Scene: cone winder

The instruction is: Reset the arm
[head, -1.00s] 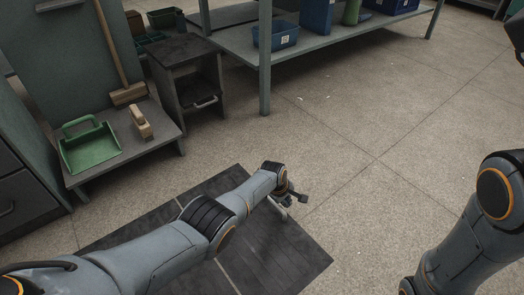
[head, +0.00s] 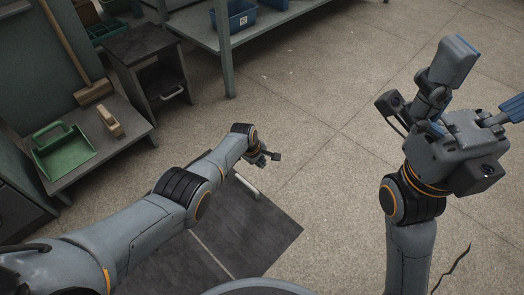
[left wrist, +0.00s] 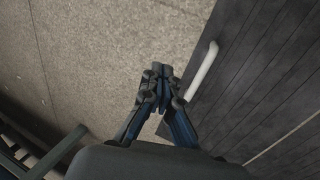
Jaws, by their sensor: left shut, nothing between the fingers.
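My right gripper (head: 484,84) is raised at the right of the head view. Its fingers are spread apart and no object shows between them; one finger is cut off by the picture edge.
A green dustpan (head: 63,150) and a hand brush (head: 110,121) lie on a low bench at left, with a broom (head: 93,91) behind. A dark cabinet (head: 140,45) and shelf (head: 195,32) stand beyond. Open floor lies between my arms.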

